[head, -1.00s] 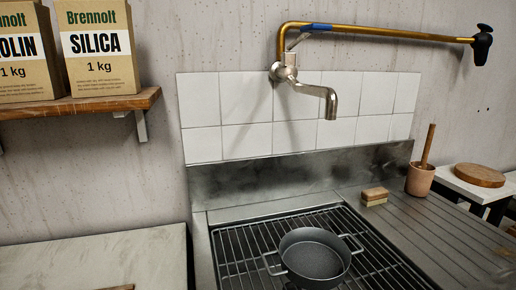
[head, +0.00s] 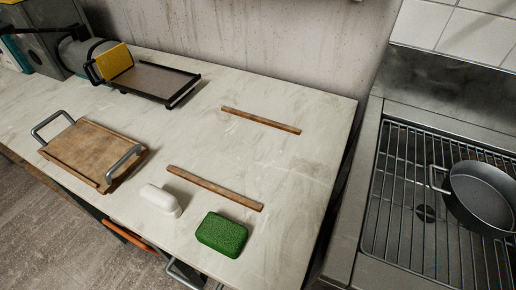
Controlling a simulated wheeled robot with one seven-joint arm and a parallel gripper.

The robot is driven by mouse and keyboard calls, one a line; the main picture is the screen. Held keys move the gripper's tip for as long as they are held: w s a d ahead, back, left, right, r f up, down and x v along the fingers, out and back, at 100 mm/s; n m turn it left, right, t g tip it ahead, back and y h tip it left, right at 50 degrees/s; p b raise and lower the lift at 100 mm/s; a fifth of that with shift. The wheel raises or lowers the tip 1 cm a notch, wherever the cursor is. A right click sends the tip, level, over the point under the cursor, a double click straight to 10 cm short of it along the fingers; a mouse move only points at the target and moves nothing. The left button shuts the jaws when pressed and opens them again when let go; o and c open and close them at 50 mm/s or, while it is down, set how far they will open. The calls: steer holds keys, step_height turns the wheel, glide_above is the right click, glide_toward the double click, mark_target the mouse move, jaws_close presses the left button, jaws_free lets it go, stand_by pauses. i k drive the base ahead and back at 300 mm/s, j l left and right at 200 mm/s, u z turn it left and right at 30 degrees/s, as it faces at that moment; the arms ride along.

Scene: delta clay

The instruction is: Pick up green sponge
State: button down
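The green sponge (head: 222,234) is a rounded rectangular block. It lies flat on the pale stone-like countertop (head: 270,170), close to the counter's front edge. A white rounded object (head: 160,199) lies to its left, apart from it. A wooden strip (head: 214,188) lies just behind it. Nothing covers the sponge. My gripper is not in the head view.
A wooden tray with metal handles (head: 92,152) sits at left. A dark tray (head: 152,80) with a yellow sponge (head: 114,61) stands at the back. Another wooden strip (head: 260,120) lies farther back.

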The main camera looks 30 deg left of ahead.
mark_target(228, 238)
steer(key=u, duration=1.15)
steer(key=z, duration=1.7)
steer(key=u, duration=1.7)
steer(key=l+u, duration=0.15)
steer(key=u, duration=0.15)
steer(key=l+u, duration=0.1)
steer(key=u, duration=0.2)
steer(key=k, duration=0.05)
